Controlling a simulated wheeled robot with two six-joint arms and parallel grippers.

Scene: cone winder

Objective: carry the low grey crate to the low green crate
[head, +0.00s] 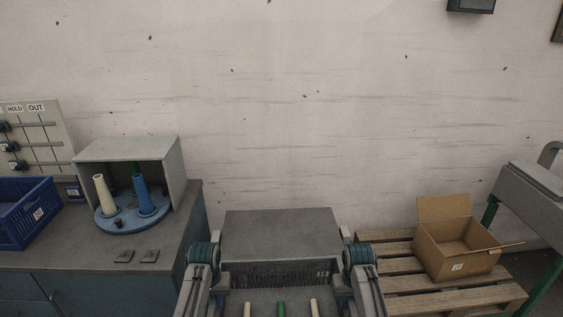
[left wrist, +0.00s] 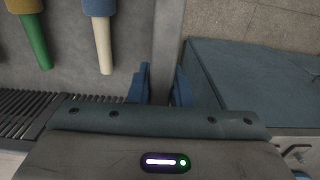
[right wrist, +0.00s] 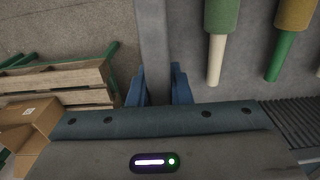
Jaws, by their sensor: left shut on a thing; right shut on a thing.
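The low grey crate (head: 255,281) is at the bottom middle of the head view, between my arms. My left gripper (head: 224,283) is shut on the crate's left wall, which also shows in the left wrist view (left wrist: 168,35). My right gripper (head: 341,283) is shut on the right wall, shown in the right wrist view (right wrist: 152,35). The crate's near part is cut off by the frame. I see no low green crate in any view.
A plain grey block (head: 280,232) stands just beyond the crate. A bench (head: 120,246) on the left bears a blue crate (head: 38,226) and a hooded turntable (head: 126,216) with cones. On the right, a cardboard box (head: 455,258) sits on a pallet (head: 400,279) near a green-legged stand (head: 545,285).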

